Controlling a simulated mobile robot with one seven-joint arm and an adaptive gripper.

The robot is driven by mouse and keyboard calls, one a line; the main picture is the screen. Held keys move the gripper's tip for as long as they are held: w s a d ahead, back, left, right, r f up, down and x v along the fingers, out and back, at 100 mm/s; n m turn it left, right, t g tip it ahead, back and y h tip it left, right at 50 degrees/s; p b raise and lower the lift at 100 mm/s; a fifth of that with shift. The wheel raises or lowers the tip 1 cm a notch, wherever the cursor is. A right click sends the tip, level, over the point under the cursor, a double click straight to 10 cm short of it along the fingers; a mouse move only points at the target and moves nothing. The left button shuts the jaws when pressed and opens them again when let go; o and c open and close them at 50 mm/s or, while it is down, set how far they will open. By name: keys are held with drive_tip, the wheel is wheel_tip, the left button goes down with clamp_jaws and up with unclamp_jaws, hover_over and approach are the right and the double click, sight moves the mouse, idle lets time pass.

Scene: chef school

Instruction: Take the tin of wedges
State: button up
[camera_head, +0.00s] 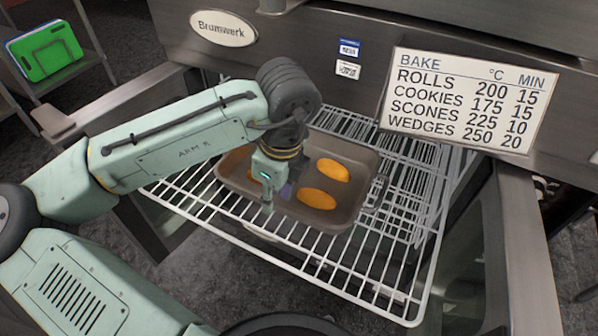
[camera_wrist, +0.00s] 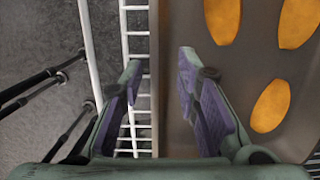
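The tin (camera_head: 352,192) is a grey-brown rectangular baking tin on the pulled-out wire rack. It holds several orange wedges (camera_head: 316,198); some are partly hidden behind my arm. My gripper (camera_head: 277,198) points down at the tin's near left side. In the wrist view my gripper (camera_wrist: 160,68) is open and empty. The tin's wall (camera_wrist: 155,60) runs between its two fingers. The left finger is on the outer side over the rack, and the right finger is on the inner side of the tin (camera_wrist: 235,75). I cannot tell whether either finger touches the wall.
The white wire rack (camera_head: 385,290) extends from the open oven. A sign (camera_head: 465,100) on the oven front lists bake temperatures and times, with wedges at 250 °C for 20 minutes.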

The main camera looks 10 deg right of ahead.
wheel_tip(320, 180, down, 2)
drive_tip(key=shift+w+a+f, duration=0.1)
drive_tip(key=shift+f, duration=0.05)
clamp_jaws()
idle(0.3)
idle(0.7)
